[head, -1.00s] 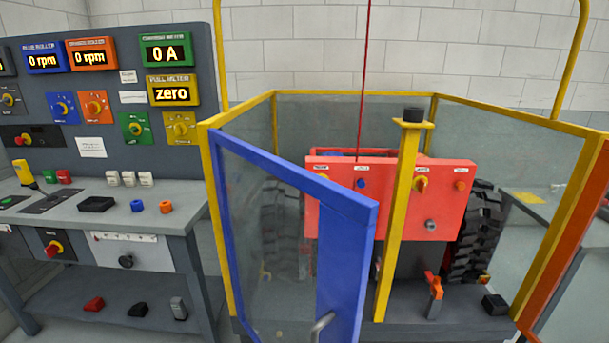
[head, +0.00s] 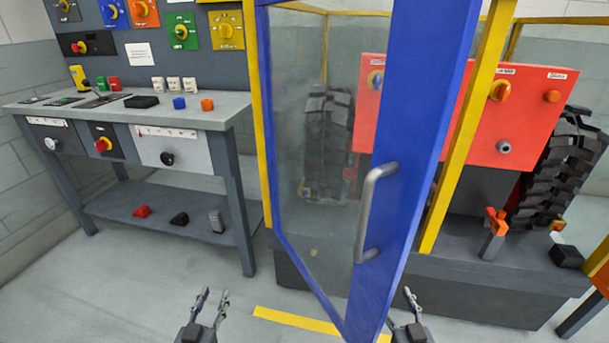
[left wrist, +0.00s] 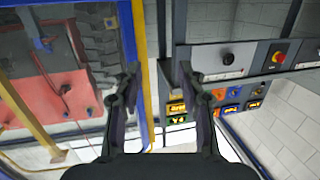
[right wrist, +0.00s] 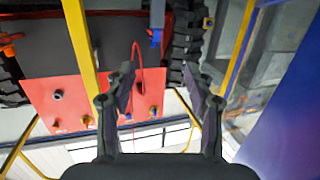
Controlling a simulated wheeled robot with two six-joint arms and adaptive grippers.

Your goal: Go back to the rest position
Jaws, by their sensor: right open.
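My left gripper (head: 213,295) is at the bottom of the head view, in front of the gap between bench and enclosure. It is open and empty; its spread fingers also show in the left wrist view (left wrist: 160,70). My right gripper (head: 401,306) is low in the head view, just right of the blue door's lower edge. In the right wrist view its fingers (right wrist: 158,72) stand apart with nothing between them. Neither gripper touches anything that I can see.
The blue-framed door (head: 425,120) with its grey handle (head: 368,210) stands close in front, beside my right gripper. Behind it are the red panel (head: 530,115) and a dark tracked wheel (head: 325,145). A grey bench (head: 215,112) stands left. Floor at lower left is clear.

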